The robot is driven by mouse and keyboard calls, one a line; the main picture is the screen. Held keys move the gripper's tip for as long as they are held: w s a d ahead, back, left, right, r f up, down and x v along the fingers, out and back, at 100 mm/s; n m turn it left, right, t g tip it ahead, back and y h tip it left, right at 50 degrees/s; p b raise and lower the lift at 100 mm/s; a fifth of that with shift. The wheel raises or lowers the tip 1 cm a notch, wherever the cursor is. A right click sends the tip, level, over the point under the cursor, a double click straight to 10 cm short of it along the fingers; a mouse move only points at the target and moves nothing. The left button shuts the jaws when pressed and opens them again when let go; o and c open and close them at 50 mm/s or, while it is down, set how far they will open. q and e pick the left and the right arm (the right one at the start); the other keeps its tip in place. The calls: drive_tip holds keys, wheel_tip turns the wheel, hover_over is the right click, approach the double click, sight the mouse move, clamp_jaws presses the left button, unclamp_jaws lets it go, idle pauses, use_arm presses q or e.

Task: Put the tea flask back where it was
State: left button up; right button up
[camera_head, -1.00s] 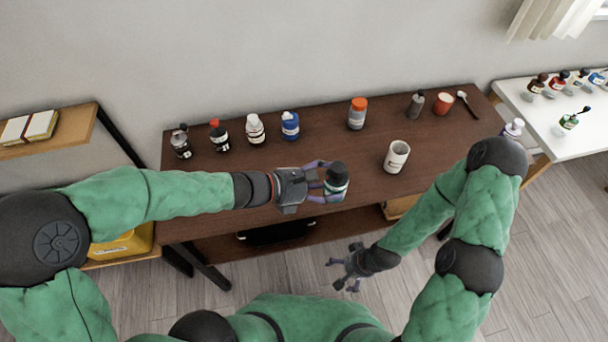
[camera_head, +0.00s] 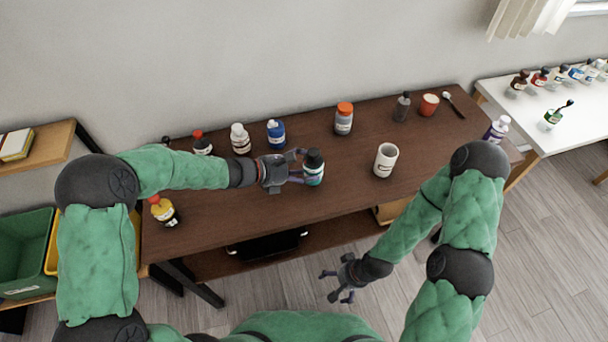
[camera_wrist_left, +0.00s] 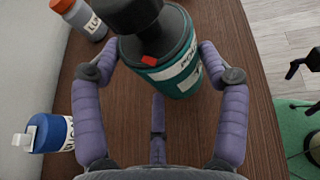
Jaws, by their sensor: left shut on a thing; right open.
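A teal flask with a black lid and white label (camera_head: 314,170) is in my left gripper (camera_head: 300,168), above or on the middle of the dark wooden table (camera_head: 245,205). The left wrist view shows the flask (camera_wrist_left: 175,60) between the fingers, its label only partly readable. I cannot tell whether its base touches the table. My right gripper (camera_head: 345,278) is open and empty, low in front of the table.
Along the table's back stand a red-capped bottle (camera_head: 201,143), a white bottle (camera_head: 240,139), a blue bottle (camera_head: 276,134), an orange-capped flask (camera_head: 344,119), a grey bottle (camera_head: 402,107) and a red cup (camera_head: 429,105). A white mug (camera_head: 385,160) stands right of the held flask.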

sight(304, 173)
use_arm(q)
drive_tip(key=shift+w+f, duration=0.3)
drive_tip(key=shift+f, duration=0.05)
drive_tip(key=shift+w+a+f+b, duration=0.1)
drive_tip(key=shift+f+b, duration=0.6)
drive_tip(key=shift+f, duration=0.85)
drive_tip(key=shift+f, duration=0.15)
drive_tip(key=o, duration=1)
drive_tip(key=shift+r, duration=0.25)
drive_tip(key=p+v, duration=0.3)
drive_tip(key=v, duration=0.9)
drive_tip(key=shift+f, duration=0.15)
